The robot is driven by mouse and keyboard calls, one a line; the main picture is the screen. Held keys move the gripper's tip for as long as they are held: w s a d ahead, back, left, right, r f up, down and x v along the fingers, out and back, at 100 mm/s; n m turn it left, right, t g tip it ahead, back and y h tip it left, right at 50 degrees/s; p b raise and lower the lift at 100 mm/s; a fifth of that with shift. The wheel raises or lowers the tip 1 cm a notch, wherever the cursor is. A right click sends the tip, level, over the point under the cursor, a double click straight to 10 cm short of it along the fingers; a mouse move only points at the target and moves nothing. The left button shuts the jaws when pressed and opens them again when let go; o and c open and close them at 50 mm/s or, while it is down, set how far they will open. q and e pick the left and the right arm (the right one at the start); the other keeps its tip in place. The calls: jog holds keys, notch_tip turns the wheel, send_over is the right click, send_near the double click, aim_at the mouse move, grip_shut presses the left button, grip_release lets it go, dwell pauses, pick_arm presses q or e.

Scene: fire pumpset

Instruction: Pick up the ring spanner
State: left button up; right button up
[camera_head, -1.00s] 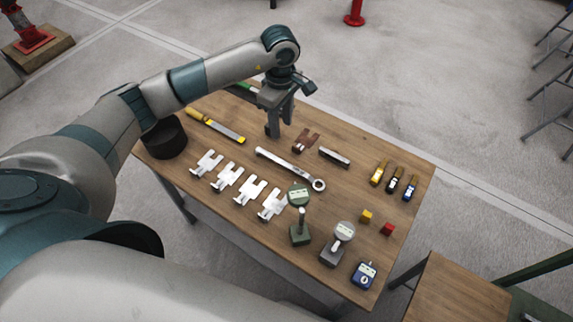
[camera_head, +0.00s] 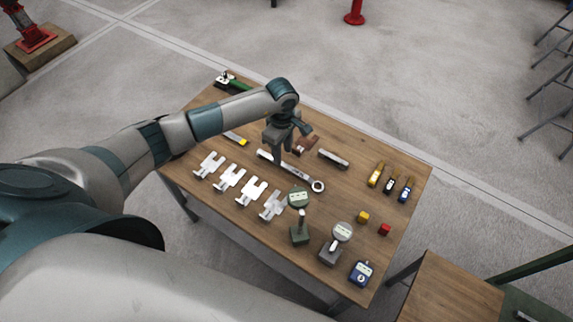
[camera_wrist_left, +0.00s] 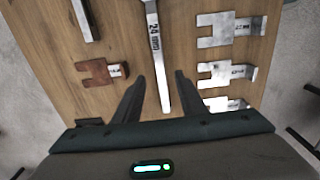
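The ring spanner (camera_head: 300,178) is a long silver bar with a ring at its right end, lying on the wooden table (camera_head: 345,215). In the left wrist view the spanner (camera_wrist_left: 155,45) shows a "24" marking and runs between the fingers; its ring end is out of that view. My left gripper (camera_head: 280,160) is over the left part of the spanner, pointing down. In the wrist view its fingers (camera_wrist_left: 160,82) are apart, one on each side of the bar, with gaps visible. Contact with the table cannot be told. My right gripper is not in view.
A brown slotted plate (camera_head: 304,146) and a dark grey bar (camera_head: 333,158) lie behind the spanner. Several silver slotted plates (camera_head: 250,191) lie in front. A green gauge on a stand (camera_head: 299,215) is close to the ring end. The table's right part has free room.

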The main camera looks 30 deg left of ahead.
aim_at(283, 164)
pick_arm(q)
jog(key=shift+f, duration=0.35)
jog(key=shift+s+f+p, duration=0.1)
jog(key=shift+f+p, duration=0.45)
jog(key=shift+f, duration=0.05)
notch_tip(283, 164, down, 3)
jog(key=shift+r+p, duration=0.1)
jog(key=shift+p, duration=0.5)
jog(key=shift+f, duration=0.6)
grip_shut()
